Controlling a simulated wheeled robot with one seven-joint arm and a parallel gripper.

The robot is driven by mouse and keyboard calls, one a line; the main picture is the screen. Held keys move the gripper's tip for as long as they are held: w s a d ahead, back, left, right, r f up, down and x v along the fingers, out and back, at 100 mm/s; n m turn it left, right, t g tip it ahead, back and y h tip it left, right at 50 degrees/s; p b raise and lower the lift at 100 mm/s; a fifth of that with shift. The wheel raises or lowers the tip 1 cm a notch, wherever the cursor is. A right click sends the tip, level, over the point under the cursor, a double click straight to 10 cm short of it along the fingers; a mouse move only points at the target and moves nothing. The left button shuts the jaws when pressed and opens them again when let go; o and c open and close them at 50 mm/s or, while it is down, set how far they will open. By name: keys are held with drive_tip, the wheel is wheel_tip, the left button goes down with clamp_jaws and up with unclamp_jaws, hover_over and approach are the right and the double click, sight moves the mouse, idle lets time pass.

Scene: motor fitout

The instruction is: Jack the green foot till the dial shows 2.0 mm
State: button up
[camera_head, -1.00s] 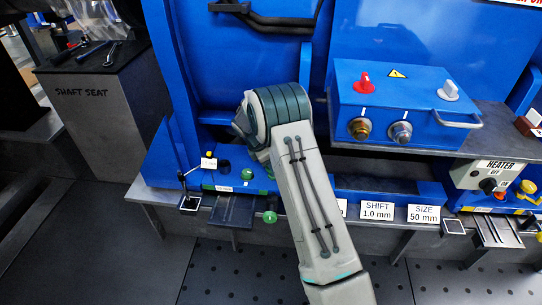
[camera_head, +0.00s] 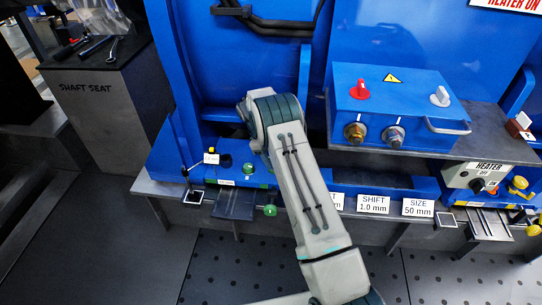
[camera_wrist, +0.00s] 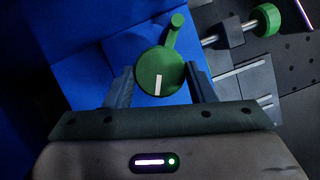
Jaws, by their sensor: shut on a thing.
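In the wrist view my gripper (camera_wrist: 160,88) has its two fingers on either side of a round green knob (camera_wrist: 152,62) and is shut on it. The knob has a white mark line on its face and a short green lever at its upper right. In the head view my gripper is hidden behind my arm. A green fitting (camera_head: 248,169) shows just left of my arm on the blue base. A small white dial plate (camera_head: 211,158) stands on a thin post left of it; its reading is too small to tell.
Another green knob (camera_head: 270,210) sits on a shaft in front of the blue base; it also shows in the wrist view (camera_wrist: 266,20). A blue box (camera_head: 400,112) with red and white handles is at the right. The heater switch box (camera_head: 476,177) is farther right.

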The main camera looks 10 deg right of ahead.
drive_tip(key=shift+s+f, duration=0.1)
drive_tip(key=shift+f, duration=0.1)
idle(0.3)
drive_tip(key=o, duration=1)
drive_tip(key=shift+r, duration=0.1)
